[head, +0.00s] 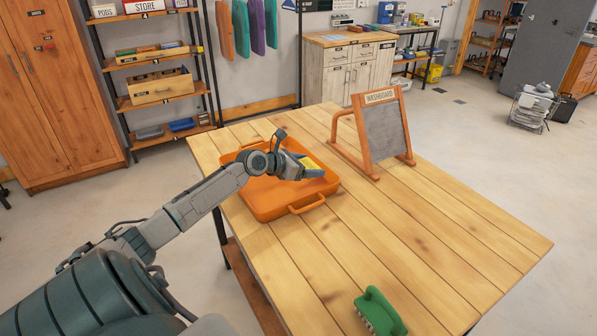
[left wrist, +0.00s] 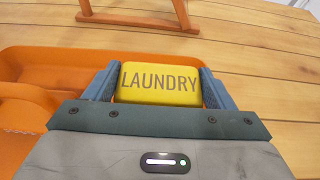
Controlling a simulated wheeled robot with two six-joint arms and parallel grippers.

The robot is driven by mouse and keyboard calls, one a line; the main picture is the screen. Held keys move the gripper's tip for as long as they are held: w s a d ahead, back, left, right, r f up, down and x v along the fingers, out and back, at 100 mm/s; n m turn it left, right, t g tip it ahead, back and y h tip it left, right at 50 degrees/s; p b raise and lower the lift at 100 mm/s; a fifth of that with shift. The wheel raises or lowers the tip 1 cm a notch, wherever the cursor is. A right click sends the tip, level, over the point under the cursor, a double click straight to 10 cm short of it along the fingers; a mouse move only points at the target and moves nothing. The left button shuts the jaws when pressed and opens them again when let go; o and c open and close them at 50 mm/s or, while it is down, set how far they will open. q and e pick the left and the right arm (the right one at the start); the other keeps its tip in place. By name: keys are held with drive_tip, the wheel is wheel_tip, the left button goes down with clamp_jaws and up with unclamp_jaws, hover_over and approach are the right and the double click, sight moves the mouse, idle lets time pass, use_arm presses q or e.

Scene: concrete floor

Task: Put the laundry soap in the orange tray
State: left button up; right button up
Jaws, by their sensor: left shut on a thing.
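The laundry soap is a yellow block marked "LAUNDRY" (left wrist: 159,84) in the left wrist view; a bit of its yellow also shows in the head view (head: 308,162). My left gripper (head: 312,172) is shut on it, with a blue finger at each side of the block in the left wrist view (left wrist: 159,88). The orange tray (head: 272,211) lies on the table with a handle at its near side. The gripper and soap are over the right part of the tray in the head view. Whether the soap touches the tray floor is hidden. My right gripper is not in view.
The wooden table (head: 400,235) carries a washboard (head: 385,130) standing behind and right of the tray, and a green brush (head: 380,312) at the near edge. The table between them is clear. Shelves (head: 155,85) and a cabinet (head: 350,70) stand along the wall.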

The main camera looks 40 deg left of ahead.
sight(307, 187)
use_arm(q)
wheel_tip(307, 187, down, 2)
wheel_tip(307, 187, down, 4)
drive_tip(key=shift+r, duration=0.2)
drive_tip(key=shift+f, duration=0.15)
drive_tip(key=o, duration=0.8)
drive_tip(key=shift+c, duration=0.2)
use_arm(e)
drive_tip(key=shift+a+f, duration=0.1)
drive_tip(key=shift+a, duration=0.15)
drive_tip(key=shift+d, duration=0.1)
